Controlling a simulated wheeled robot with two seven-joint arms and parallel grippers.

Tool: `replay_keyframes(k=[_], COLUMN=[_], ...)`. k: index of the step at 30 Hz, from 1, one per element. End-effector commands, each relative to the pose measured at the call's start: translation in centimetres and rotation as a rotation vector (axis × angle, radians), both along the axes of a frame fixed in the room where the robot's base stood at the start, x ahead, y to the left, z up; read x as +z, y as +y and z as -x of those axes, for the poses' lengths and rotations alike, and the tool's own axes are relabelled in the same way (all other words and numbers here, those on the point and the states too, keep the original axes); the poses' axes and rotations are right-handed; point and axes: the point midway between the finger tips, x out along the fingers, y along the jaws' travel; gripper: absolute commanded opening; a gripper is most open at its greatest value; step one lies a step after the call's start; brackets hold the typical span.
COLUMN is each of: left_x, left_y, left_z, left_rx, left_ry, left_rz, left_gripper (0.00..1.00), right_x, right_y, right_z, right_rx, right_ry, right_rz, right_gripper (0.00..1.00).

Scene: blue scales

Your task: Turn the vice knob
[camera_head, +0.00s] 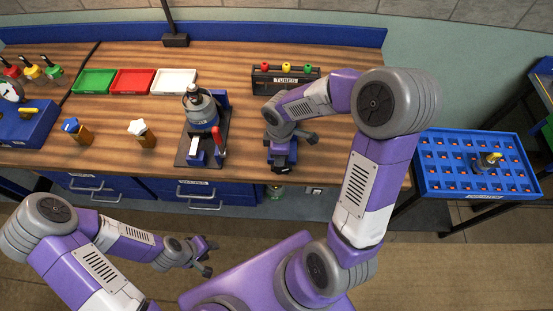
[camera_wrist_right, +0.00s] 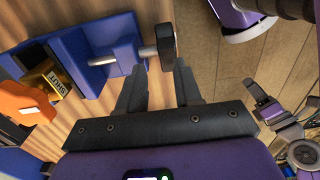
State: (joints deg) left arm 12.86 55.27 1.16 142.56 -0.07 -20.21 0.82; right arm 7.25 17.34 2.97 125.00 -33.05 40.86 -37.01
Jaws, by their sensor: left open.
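The blue vice (camera_head: 283,160) is at the front edge of the workbench in the head view, partly hidden by my right arm. In the right wrist view the blue vice (camera_wrist_right: 100,47) shows at upper left, with a metal screw. The dark knob (camera_wrist_right: 165,46) sits on the end of that screw. My right gripper (camera_wrist_right: 158,72) is open, its two fingers pointing toward the knob. The knob is just past the fingertips, roughly in line with the gap; contact cannot be told. My left gripper (camera_head: 208,256) is open and empty in front of the bench.
A yellow labelled block (camera_wrist_right: 50,78) and an orange piece (camera_wrist_right: 28,103) are beside the vice. A machine with a red handle (camera_head: 203,125) stands left of the vice. A tubes rack (camera_head: 286,78) is behind it. A blue tray (camera_head: 475,165) is at right.

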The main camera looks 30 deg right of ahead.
Motion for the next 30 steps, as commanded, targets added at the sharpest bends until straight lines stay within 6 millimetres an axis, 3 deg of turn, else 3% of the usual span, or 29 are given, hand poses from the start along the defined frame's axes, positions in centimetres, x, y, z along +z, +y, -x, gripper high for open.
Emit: replay_keyframes(k=[12, 23, 24, 30], left_x=[-1.3, -1.4, -1.4, -1.4], left_y=[0.0, 0.0, 0.0, 0.0], left_z=[0.1, 0.2, 0.2, 0.2], left_rx=[0.0, 0.0, 0.0, 0.0], left_ry=[0.003, 0.003, 0.003, 0.003], left_rz=[0.001, 0.001, 0.001, 0.001], left_gripper=[0.43, 0.43, 0.43, 0.43], right_x=[-6.2, -6.9, -6.9, -6.9], right_y=[0.0, 0.0, 0.0, 0.0], right_z=[0.2, 0.1, 0.1, 0.1], right_rx=[0.0, 0.001, 0.001, 0.001], right_ry=[0.004, 0.002, 0.002, 0.002], right_rz=[0.0, -0.001, -0.001, 0.0], right_gripper=[0.34, 0.34, 0.33, 0.02])
